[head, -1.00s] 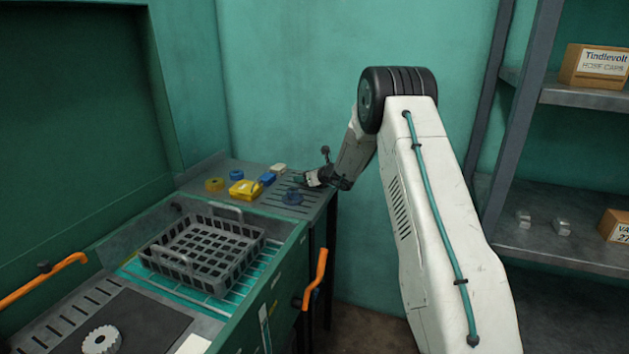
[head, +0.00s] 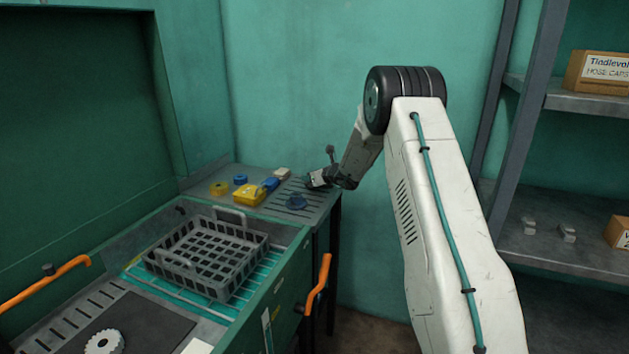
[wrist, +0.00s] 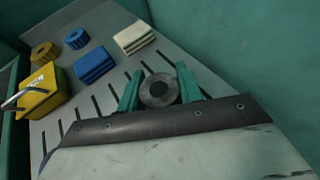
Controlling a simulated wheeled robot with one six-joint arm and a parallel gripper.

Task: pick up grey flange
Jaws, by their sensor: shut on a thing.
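The grey flange (wrist: 158,90) is a round ring with a dark centre hole. In the wrist view it sits between the two teal fingers of my gripper (wrist: 157,88), which is shut on it. In the head view my gripper (head: 309,181) is at the right side of the slotted grey worktop, at the back. The flange cannot be made out there. I cannot tell whether the flange still touches the worktop.
A blue flange-like part (head: 297,202) lies just left of and in front of my gripper. A grey basket (head: 205,285) stands nearer.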

